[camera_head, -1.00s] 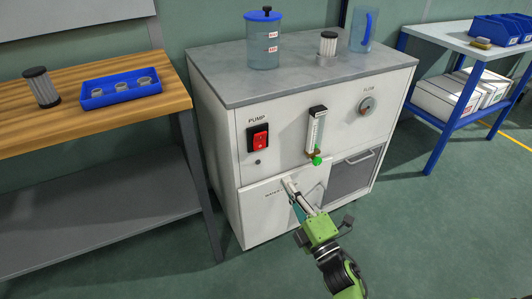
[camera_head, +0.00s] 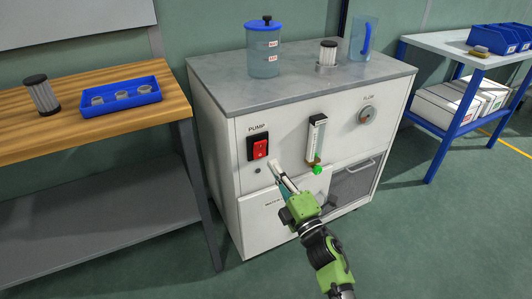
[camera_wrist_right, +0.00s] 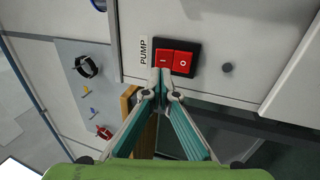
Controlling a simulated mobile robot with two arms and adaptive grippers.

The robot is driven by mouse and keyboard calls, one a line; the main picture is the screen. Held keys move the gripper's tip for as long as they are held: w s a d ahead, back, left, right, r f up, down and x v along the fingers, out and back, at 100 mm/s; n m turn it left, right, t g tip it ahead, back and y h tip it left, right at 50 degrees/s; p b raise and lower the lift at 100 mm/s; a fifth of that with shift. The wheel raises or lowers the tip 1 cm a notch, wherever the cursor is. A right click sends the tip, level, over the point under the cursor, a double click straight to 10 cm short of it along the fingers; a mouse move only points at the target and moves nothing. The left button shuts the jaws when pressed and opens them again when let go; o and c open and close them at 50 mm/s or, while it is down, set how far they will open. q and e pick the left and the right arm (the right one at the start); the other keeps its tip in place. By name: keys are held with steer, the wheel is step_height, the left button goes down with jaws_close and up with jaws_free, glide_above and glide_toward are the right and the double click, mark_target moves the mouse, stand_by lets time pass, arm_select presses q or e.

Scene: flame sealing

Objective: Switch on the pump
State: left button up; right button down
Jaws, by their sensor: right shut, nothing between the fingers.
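The pump switch (camera_head: 258,147) is a red rocker in a black frame on the white cabinet's front, under the label PUMP. It also shows in the right wrist view (camera_wrist_right: 174,61), where one half is marked with a line. My right gripper (camera_head: 273,165) is shut and empty, just below and right of the switch in the head view. In the right wrist view its closed fingertips (camera_wrist_right: 161,74) are close to the rocker's lower edge. I cannot tell whether they touch it. My left gripper is not in view.
The white cabinet (camera_head: 215,140) carries a flow meter (camera_head: 317,138) with a green knob and a FLOW dial (camera_head: 366,115). On its grey top stand a blue-lidded jar (camera_head: 263,50), a filter (camera_head: 328,52) and a jug (camera_head: 360,40). A wooden bench (camera_head: 90,128) stands left.

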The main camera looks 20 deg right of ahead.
mark_target(262, 144)
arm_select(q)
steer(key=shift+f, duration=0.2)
arm_select(e)
steer(key=x, duration=0.6)
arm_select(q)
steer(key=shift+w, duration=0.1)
